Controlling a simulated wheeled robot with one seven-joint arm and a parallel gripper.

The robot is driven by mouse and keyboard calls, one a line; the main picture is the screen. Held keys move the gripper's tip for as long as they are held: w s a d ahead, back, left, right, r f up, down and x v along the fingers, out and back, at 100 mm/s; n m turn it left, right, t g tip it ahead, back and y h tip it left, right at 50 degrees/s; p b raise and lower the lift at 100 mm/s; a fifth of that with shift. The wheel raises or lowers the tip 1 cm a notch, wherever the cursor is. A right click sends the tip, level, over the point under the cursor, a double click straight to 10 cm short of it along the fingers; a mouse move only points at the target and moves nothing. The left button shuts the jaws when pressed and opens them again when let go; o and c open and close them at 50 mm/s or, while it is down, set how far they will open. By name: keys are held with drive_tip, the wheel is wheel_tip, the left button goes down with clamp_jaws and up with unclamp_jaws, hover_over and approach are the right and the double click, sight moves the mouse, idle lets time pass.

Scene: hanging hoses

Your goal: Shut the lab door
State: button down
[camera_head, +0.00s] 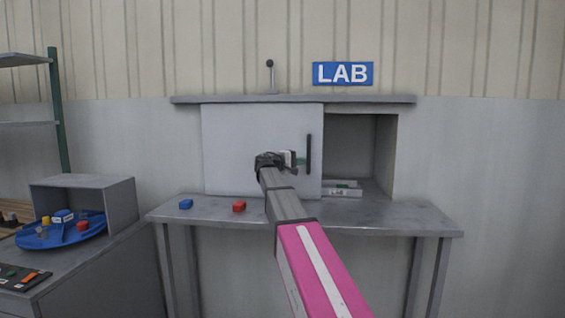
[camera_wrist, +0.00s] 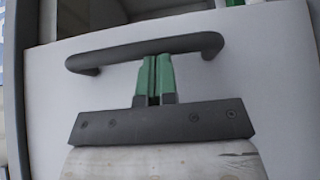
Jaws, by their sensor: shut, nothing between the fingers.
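The lab door (camera_head: 250,125) is a pale flat panel under the blue LAB sign (camera_head: 343,74). It covers the left part of the cabinet, and the opening (camera_head: 350,145) to its right is uncovered. A black upright bar handle (camera_head: 309,154) is near the door's right edge. My gripper (camera_head: 301,161) is at the door, just left of the handle. In the wrist view the green fingertips (camera_wrist: 154,62) are together, empty, beside the middle of the handle (camera_wrist: 140,48). I cannot tell whether they touch it.
A white and green box (camera_head: 343,189) lies inside the opening. A side bench at left holds a blue tray (camera_head: 50,238). A small lever (camera_head: 270,75) stands on the top ledge.

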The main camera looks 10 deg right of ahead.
drive_tip(key=s+d, duration=0.4)
drive_tip(key=d, duration=0.7)
drive_tip(key=s+d, duration=0.4)
drive_tip(key=d, duration=0.8)
drive_tip(key=s+d, duration=0.4)
drive_tip(key=d, duration=0.7)
drive_tip(key=shift+s+d, duration=0.15)
drive_tip(key=shift+d, duration=0.05)
